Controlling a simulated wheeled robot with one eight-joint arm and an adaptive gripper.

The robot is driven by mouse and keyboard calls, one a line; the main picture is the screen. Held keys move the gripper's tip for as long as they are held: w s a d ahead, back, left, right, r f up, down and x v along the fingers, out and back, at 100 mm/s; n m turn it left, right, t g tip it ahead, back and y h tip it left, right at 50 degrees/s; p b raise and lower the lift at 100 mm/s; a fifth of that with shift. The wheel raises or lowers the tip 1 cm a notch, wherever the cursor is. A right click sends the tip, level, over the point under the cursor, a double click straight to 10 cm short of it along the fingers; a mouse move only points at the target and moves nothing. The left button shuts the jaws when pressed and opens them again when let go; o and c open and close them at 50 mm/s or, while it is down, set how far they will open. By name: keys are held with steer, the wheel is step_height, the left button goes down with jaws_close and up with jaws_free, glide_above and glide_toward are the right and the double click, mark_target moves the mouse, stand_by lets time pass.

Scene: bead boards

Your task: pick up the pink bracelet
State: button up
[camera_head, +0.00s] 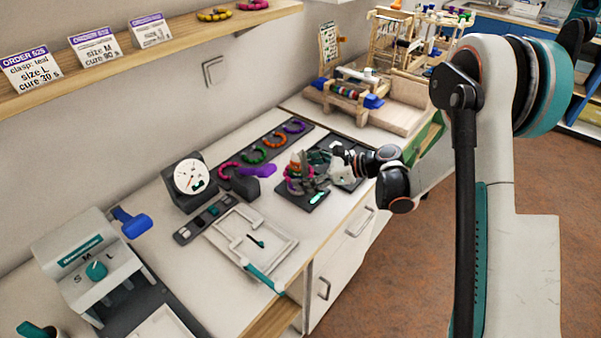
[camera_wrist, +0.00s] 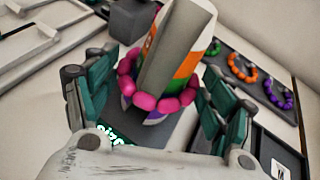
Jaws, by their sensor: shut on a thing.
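A pink bead bracelet (camera_wrist: 145,101) sits around a striped, tapered sizing cone (camera_wrist: 172,50) in the wrist view. In the head view the cone (camera_head: 295,163) stands on a dark plate, with pink beads (camera_head: 290,184) low around it. My gripper (camera_wrist: 158,92) has one teal finger on each side of the bracelet and is shut on it. The cone is still inside the loop. In the head view my gripper (camera_head: 305,180) reaches in from the right, and its fingertips partly hide the beads and cone.
A dark strip (camera_head: 264,147) behind the cone holds a pink-magenta, a green, an orange and a purple bracelet. A dial gauge (camera_head: 192,177) and a white frame (camera_head: 235,235) stand to the left. A wooden loom (camera_head: 345,100) stands behind. The counter's front edge is close.

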step_height(320, 180, up, 20)
steer(key=p, duration=0.7)
steer(key=s+d+m+t+h, duration=0.2)
steer(key=d+m+t+h, duration=0.2)
steer(key=d, duration=0.6)
steer(key=s+d+m+t+h, duration=0.3)
steer(key=d+m+t+h, duration=0.2)
steer(key=d+m, duration=0.2)
steer(key=d, duration=0.2)
steer(key=shift+d, duration=0.35)
